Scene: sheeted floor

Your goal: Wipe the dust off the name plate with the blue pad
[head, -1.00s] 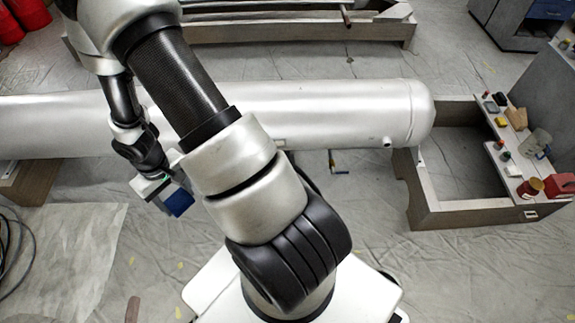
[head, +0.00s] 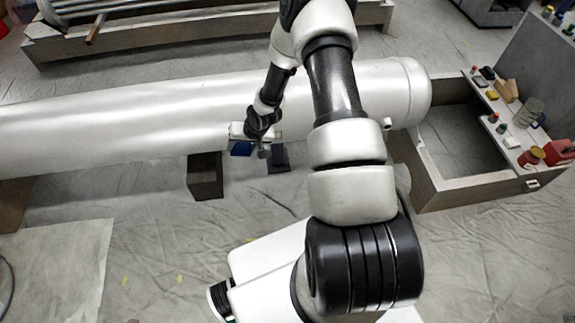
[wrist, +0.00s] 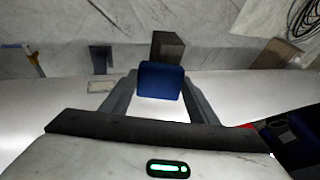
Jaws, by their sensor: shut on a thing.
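The blue pad (wrist: 160,80) is held between the two fingers of my gripper (wrist: 158,92). In the head view the pad (head: 241,148) shows as a small blue patch under my gripper (head: 246,138), at the near side of the silver cylinder (head: 110,112). A small dull grey-beige rectangle, seemingly the name plate (wrist: 99,86), is on the cylinder in the wrist view, to the left of the pad and apart from it. Whether dust lies on it is too small to tell. My arm hides part of the cylinder in the head view. I cannot tell whether the pad touches the cylinder.
A dark wooden block (head: 205,176) stands below the cylinder, with a small dark stand (head: 278,158) to its right. A bench frame (head: 433,196) at right carries small parts and a red box (head: 560,152). Sheeted floor in front is mostly clear.

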